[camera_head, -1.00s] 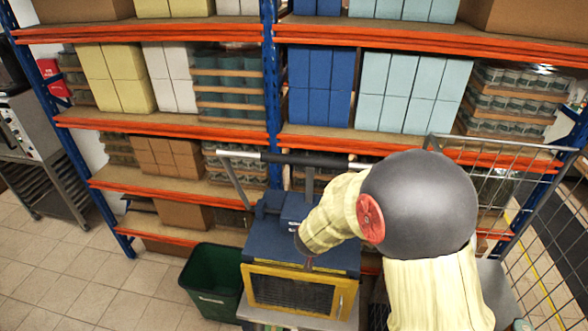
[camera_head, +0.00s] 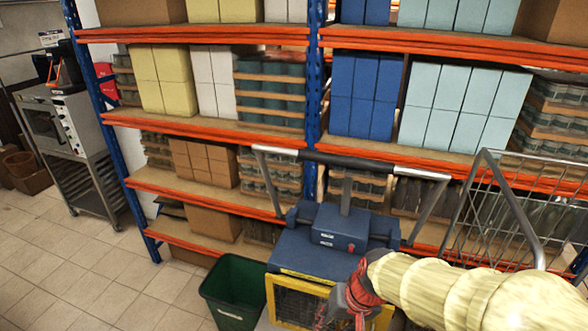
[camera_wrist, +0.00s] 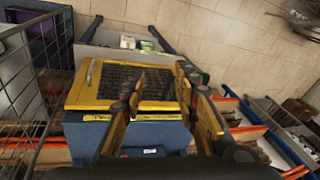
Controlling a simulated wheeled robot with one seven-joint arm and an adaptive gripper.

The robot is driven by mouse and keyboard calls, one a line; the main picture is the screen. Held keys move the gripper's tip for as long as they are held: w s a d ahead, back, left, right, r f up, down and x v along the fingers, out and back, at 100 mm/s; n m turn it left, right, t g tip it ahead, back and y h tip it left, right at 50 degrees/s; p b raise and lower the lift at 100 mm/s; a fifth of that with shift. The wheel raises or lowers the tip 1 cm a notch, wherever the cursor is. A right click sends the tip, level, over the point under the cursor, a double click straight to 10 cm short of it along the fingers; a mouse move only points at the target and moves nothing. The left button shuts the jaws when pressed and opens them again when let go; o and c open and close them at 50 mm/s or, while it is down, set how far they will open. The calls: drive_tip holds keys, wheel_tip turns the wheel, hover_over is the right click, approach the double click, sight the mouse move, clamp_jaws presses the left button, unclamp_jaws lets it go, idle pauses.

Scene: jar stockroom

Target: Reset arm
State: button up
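My gripper (camera_head: 342,316) is at the bottom right of centre in the head view, at the end of my arm with its pale yellow sleeve. It is in front of a blue machine with a yellow-framed mesh front. In the wrist view my gripper (camera_wrist: 162,82) has its two dark and yellow fingers apart, with nothing held between them. The yellow frame and mesh show beyond the fingers there.
The blue machine (camera_head: 322,238) stands before orange-beamed shelving (camera_head: 222,130) filled with boxes and trays of jars. A green bin (camera_head: 236,290) is at its left, a wire cage (camera_head: 500,215) at its right. A steel oven stand (camera_head: 88,190) is far left. Tiled floor at left is clear.

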drive_tip(key=s+d+f+t+h+b, duration=0.2)
drive_tip(key=s+d+f+b, duration=0.6)
drive_tip(key=b, duration=1.3)
drive_tip(key=s+d+t, duration=0.1)
drive_tip(key=s+d, duration=0.1)
drive_tip(key=s, duration=0.1)
drive_tip(key=shift+f+t+h+b, duration=0.3)
drive_tip(key=shift+d, duration=0.1)
